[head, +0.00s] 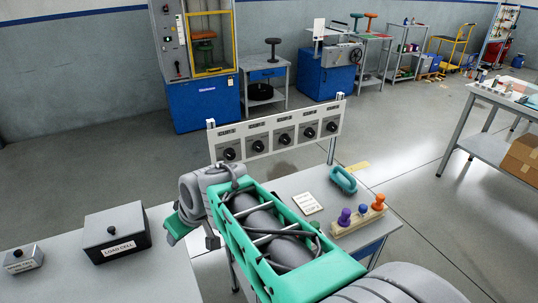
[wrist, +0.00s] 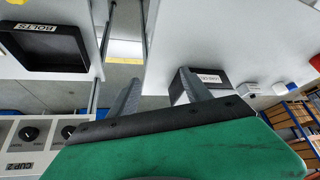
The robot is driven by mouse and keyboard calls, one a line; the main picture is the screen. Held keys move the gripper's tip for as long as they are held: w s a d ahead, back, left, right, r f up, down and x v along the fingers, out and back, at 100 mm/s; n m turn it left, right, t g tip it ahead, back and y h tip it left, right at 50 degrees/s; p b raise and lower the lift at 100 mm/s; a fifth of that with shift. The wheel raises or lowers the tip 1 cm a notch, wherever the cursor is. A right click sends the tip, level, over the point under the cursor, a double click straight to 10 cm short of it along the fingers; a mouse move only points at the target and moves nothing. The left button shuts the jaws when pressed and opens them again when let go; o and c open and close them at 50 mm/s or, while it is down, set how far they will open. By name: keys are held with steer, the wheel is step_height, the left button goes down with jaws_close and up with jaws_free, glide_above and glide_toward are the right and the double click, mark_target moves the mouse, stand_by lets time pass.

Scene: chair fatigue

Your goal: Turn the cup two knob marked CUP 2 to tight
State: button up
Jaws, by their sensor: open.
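A white panel (head: 276,140) with a row of several black knobs stands upright at the back of a small table. Its labels are too small to read in the head view. In the wrist view, which is upside down, the label CUP 2 (wrist: 20,168) shows beside a black knob (wrist: 28,133) at the lower left; its pointer setting cannot be read. Another knob (wrist: 68,131) is partly covered by my gripper body. My gripper (wrist: 158,77) is open, its two fingers apart and empty, pointing away from the panel. In the head view its fingers are mostly hidden, left of the panel.
A black LOAD CELL box (head: 117,235) stands on the grey bench at left. A black BOLTS tray (wrist: 45,46) shows in the wrist view.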

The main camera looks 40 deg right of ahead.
steer(key=w+d+f+t+b, duration=0.2)
steer(key=w+d+f+b, duration=0.15)
steer(key=w+d, duration=0.35)
steer(key=m+t+h+b, duration=0.2)
steer(key=t+h+b, duration=0.3)
steer(key=t, duration=0.5)
glide_toward(260, 148)
steer(key=b, duration=0.1)
steer(key=shift+y, duration=0.3)
steer(key=w, duration=0.2)
steer(key=w+d, duration=0.1)
steer(key=w, duration=0.2)
steer(key=w+d, duration=0.1)
steer(key=w, duration=0.1)
steer(key=shift+w+r, duration=0.25)
steer(key=shift+w, duration=0.15)
steer(key=shift+c, duration=0.5)
steer(key=shift+a, duration=0.1)
jaws_close()
